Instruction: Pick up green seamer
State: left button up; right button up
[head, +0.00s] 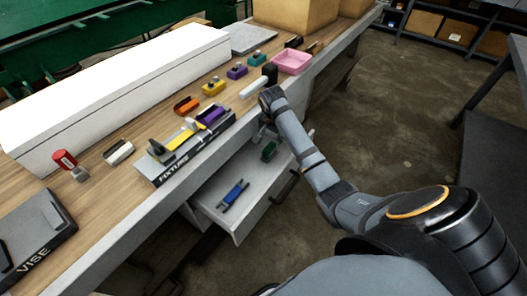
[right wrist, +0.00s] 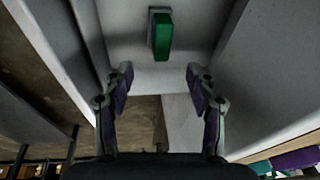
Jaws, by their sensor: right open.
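The green seamer (head: 268,152) lies in the open drawer (head: 212,205), towards its far end. My right gripper (head: 263,133) is just above and beside it in the head view, over the drawer. In the right wrist view the green seamer (right wrist: 162,36) is ahead of the fingertips, near the middle of the picture. My right gripper (right wrist: 160,78) is open there, with nothing between its fingers. Gripper and wrist partly hide the drawer's far end in the head view. My left gripper is not in view.
A blue tool (head: 233,194) lies nearer in the same drawer. Above, the bench holds a fixture (head: 175,160), several coloured tools, a pink tray (head: 292,61), a long white box (head: 110,95) and a vise plate (head: 35,235). The drawer walls and bench edge are close to my right gripper.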

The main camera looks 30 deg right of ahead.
aim_at(270, 147)
jog(key=x, duration=0.4)
jog(key=shift+s+f+b, duration=0.15)
jog(key=shift+f+b, duration=0.1)
jog(key=shift+b, duration=0.15)
jog(key=shift+f, duration=0.5)
jog(key=x, duration=0.2)
jog(key=b+x, duration=0.1)
jog(key=x, duration=0.1)
jog(key=shift+w, duration=0.35)
jog(key=shift+f, duration=0.25)
jog(key=shift+r, duration=0.1)
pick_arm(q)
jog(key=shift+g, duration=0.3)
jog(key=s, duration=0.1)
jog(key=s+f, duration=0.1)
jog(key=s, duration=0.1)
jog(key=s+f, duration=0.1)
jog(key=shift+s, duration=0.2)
pick_arm(e)
grip_shut()
